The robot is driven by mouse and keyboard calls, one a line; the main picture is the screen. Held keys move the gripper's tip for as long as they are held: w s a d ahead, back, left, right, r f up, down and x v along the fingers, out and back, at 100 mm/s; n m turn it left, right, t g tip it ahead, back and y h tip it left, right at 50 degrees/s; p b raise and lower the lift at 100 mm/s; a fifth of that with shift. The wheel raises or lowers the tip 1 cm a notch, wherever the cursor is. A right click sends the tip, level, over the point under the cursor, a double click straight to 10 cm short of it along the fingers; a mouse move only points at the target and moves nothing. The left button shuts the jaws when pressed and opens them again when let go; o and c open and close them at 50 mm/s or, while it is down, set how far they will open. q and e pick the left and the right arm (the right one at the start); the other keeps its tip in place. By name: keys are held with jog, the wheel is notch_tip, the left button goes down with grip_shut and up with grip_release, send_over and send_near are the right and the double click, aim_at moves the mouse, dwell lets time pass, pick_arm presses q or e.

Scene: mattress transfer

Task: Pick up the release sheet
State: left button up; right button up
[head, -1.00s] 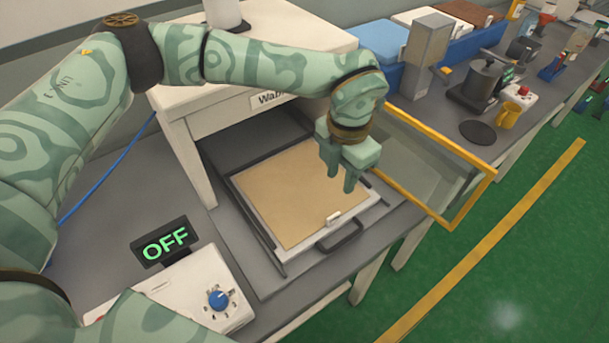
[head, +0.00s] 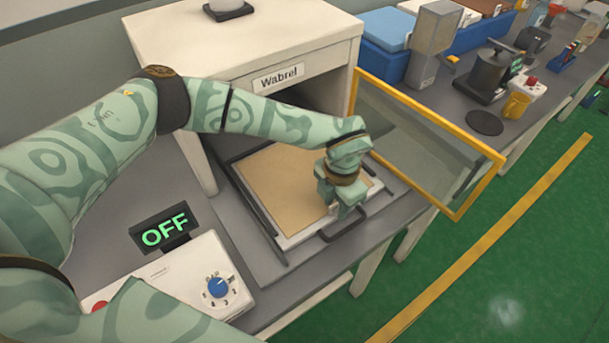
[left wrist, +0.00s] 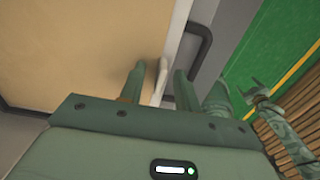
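The release sheet, a flat tan sheet (head: 275,185), lies on a pale tray (head: 300,237) pulled out at the oven-like machine's opening. It also fills the upper left of the left wrist view (left wrist: 70,50). My left gripper (head: 344,211) points down at the tray's front edge. In the left wrist view its fingers are apart, one on each side of a small white tab (left wrist: 161,80) at the sheet's edge. Contact with the tab cannot be told. In the head view the gripper hides the tab.
A yellow-framed glass door (head: 430,125) stands open right of the tray. The tray's dark handle (head: 343,228) is just in front of the gripper. A control box (head: 180,280) and an OFF display (head: 165,230) are left. The white machine housing (head: 240,50) rises behind.

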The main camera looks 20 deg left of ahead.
pick_arm(q)
jog(key=shift+r, duration=0.1)
grip_shut()
